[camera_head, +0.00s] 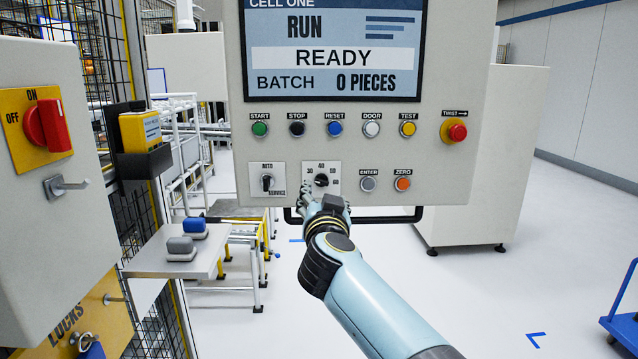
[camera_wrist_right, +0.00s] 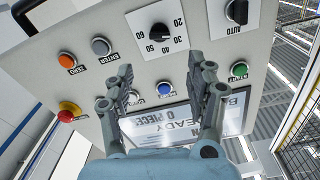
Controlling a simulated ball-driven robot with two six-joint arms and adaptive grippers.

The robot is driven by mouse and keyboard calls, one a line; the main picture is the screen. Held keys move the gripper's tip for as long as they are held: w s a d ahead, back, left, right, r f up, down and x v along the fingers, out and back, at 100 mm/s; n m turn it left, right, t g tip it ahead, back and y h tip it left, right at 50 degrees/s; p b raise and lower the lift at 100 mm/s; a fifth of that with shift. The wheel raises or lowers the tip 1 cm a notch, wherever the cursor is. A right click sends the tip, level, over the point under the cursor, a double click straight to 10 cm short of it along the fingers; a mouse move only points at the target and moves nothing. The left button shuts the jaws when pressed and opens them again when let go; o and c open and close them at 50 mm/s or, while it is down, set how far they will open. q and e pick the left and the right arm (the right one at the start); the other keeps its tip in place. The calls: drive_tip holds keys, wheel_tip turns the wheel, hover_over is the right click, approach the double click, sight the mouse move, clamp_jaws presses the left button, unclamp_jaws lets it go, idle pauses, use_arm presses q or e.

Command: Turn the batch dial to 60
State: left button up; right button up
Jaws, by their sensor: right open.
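The batch dial (camera_head: 321,180) is a black knob on a white plate, low on the grey control panel, with numbers around it. In the right wrist view the dial (camera_wrist_right: 159,33) appears upside down, with 20, 30, 40, 50 and 60 readable. I cannot tell surely which number its pointer faces. My right gripper (camera_head: 324,202) is just below the dial in the head view, partly covering the plate's lower edge. In the wrist view the gripper (camera_wrist_right: 162,65) is open and empty, fingers apart, with the dial beyond the fingertips. My left gripper is not in view.
The screen (camera_head: 333,55) reads RUN, READY, BATCH 0 PIECES. An AUTO/SERVICE switch (camera_head: 267,182) is left of the dial; ENTER (camera_head: 368,184) and ZERO (camera_head: 402,184) buttons are right. Several coloured buttons and a red stop knob (camera_head: 457,132) sit above. A dark handle bar (camera_head: 400,217) runs below.

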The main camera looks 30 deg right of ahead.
sight(322, 181)
drive_tip(key=b+x, duration=0.1)
drive_tip(key=x, duration=0.8)
drive_tip(key=shift+f+b, duration=0.15)
drive_tip(key=shift+b, duration=0.15)
drive_tip(key=shift+w+d, duration=0.25)
drive_tip(key=shift+w, duration=0.2)
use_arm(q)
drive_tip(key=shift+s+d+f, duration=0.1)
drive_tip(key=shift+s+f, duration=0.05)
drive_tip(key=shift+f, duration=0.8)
use_arm(e)
drive_tip(key=c, duration=1.1)
